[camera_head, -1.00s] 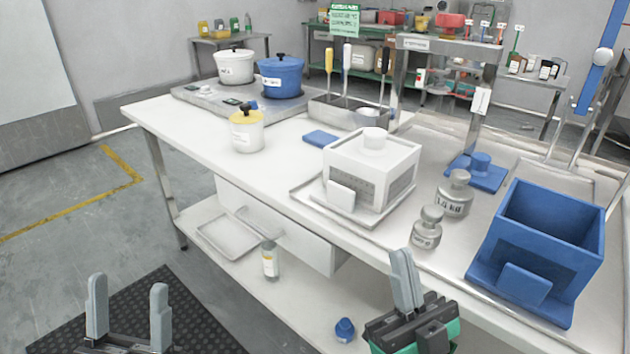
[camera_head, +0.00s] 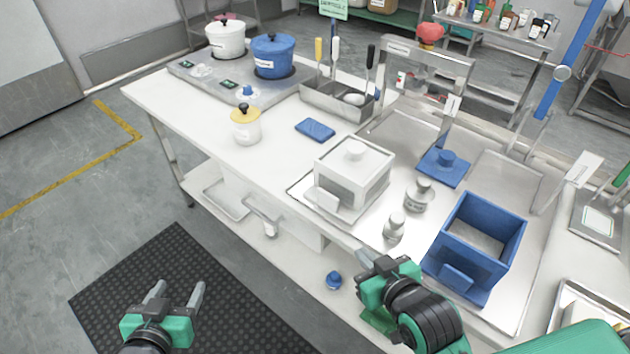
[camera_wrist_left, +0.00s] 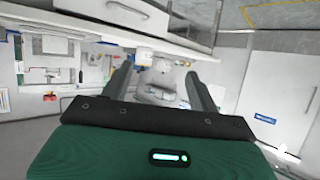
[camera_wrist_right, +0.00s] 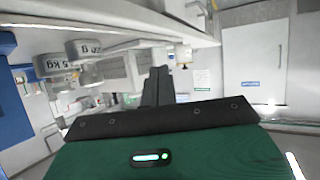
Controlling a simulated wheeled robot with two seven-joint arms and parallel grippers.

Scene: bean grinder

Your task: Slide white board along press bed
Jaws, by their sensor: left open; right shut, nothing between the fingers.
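A white box (camera_head: 352,183) with a knobbed lid and a white block (camera_head: 326,200) on its front stands on a metal tray (camera_head: 310,203). I cannot tell which part is the white board. A blue open box (camera_head: 476,240) with a blue front block stands to the right. My right gripper (camera_head: 367,257) is shut and empty at the table's front edge, below the white box and left of the blue box; its closed fingers show in the right wrist view (camera_wrist_right: 157,82). My left gripper (camera_head: 177,288) is open and empty over the floor mat, left of the table.
Two grey weights (camera_head: 394,227) stand between the boxes. A blue knobbed lid (camera_head: 443,167) lies behind them. A yellow-lidded pot (camera_head: 245,125) and a blue pad (camera_head: 315,129) are farther left. The tabletop's left front part is clear. A shelf lies below.

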